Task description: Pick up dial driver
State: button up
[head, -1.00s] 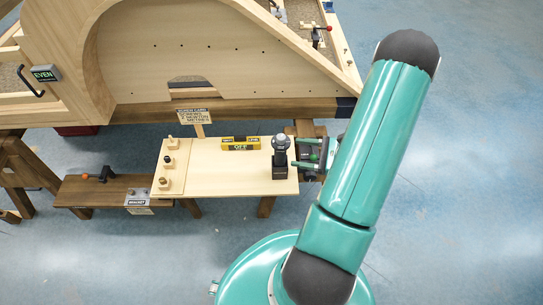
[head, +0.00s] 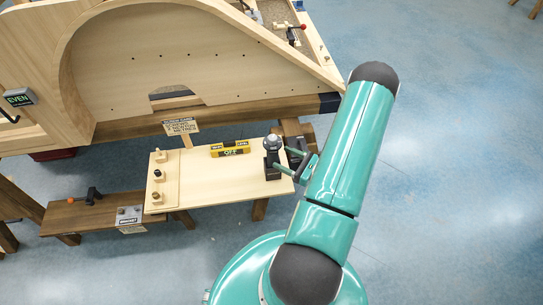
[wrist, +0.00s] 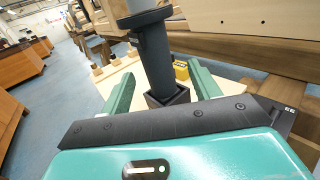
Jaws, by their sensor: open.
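The dial driver (head: 272,148) is a dark upright tool with a grey, rounded top. It stands in a black square holder (head: 272,174) at the right end of the pale board. In the wrist view the driver (wrist: 154,55) rises from the holder (wrist: 168,98), and its top is cut off by the frame. My gripper (head: 281,160) is open, with green fingers reaching in from the right at the driver. In the wrist view the fingers of my gripper (wrist: 160,76) lie on either side of the driver's shaft. I cannot tell whether either finger touches it.
The pale board (head: 220,182) also bears a yellow level marked OFF (head: 230,148) and several small knobbed blocks at its left. A large wooden frame (head: 200,60) stands behind. A lower brown bench (head: 85,215) is at left. Blue floor lies open at right.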

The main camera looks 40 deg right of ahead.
aim_at(268, 152)
jog(key=x, duration=0.7)
jog(key=shift+s+a, duration=0.1)
jog(key=shift+a, duration=0.1)
jog(key=shift+c, duration=0.2)
jog(key=c, duration=1.2)
jog(key=shift+o, duration=0.2)
jog(key=shift+r, duration=0.1)
notch_tip(268, 152, up, 20)
dwell(0.4)
